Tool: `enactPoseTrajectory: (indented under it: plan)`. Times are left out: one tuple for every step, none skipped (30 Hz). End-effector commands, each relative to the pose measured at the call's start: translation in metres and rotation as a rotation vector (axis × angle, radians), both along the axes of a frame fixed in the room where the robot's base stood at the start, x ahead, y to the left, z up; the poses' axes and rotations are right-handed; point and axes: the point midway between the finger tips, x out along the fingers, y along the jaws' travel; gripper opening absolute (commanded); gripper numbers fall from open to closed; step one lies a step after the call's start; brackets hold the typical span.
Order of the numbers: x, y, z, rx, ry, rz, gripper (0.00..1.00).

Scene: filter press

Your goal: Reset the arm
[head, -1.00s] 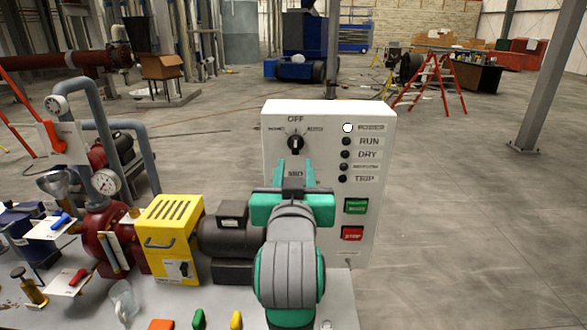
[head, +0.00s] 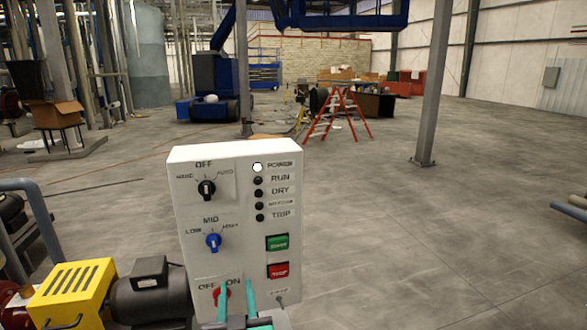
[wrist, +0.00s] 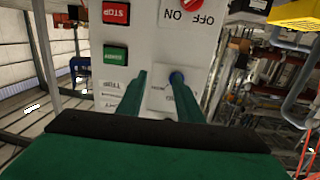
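My gripper (head: 237,284) is at the bottom of the head view, in front of the lower part of the white control panel (head: 195,271). Its two teal fingers are apart, with nothing between them. The left finger partly covers the red OFF/ON knob (head: 221,293). In the wrist view my gripper (wrist: 160,74) also shows spread fingers against the panel, which appears upside down. There the right fingertip overlaps the blue knob (wrist: 177,78); I cannot tell whether they touch. The head view shows the blue knob (head: 213,241) uncovered above the fingers.
The panel also carries a black knob (head: 206,189), a lit white lamp (head: 257,167), a green button (head: 277,242) and a red button (head: 278,271). A yellow box (head: 72,290) and a dark motor (head: 150,288) stand to its left. Open floor lies beyond.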

Motion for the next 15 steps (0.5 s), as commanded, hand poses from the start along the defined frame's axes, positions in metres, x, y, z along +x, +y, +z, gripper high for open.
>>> enactPoseTrajectory:
  plan:
    - [-0.005,-0.006,-0.020,-0.002,0.014,-0.008,0.33]
    - [-0.008,-0.009,-0.030,-0.002,0.017,-0.012,0.33]
    - [-0.012,-0.013,-0.043,-0.003,0.021,-0.018,0.33]
    - [-0.016,-0.016,-0.052,-0.003,0.024,-0.022,0.33]
    - [-0.019,-0.019,-0.061,-0.003,0.027,-0.026,0.33]
    - [-0.025,-0.023,-0.073,-0.004,0.031,-0.031,0.33]
    - [-0.029,-0.025,-0.082,-0.004,0.035,-0.035,0.33]
    - [-0.033,-0.028,-0.091,-0.005,0.038,-0.039,0.33]
    - [-0.040,-0.031,-0.103,-0.005,0.042,-0.043,0.33]
    - [-0.045,-0.034,-0.111,-0.006,0.045,-0.047,0.33]
    - [-0.050,-0.036,-0.119,-0.005,0.048,-0.050,0.33]
    - [-0.058,-0.039,-0.130,-0.006,0.051,-0.054,0.33]
    - [-0.063,-0.042,-0.138,-0.006,0.056,-0.057,0.33]
    - [-0.069,-0.044,-0.145,-0.007,0.059,-0.060,0.33]
    - [-0.077,-0.048,-0.155,-0.007,0.063,-0.065,0.33]
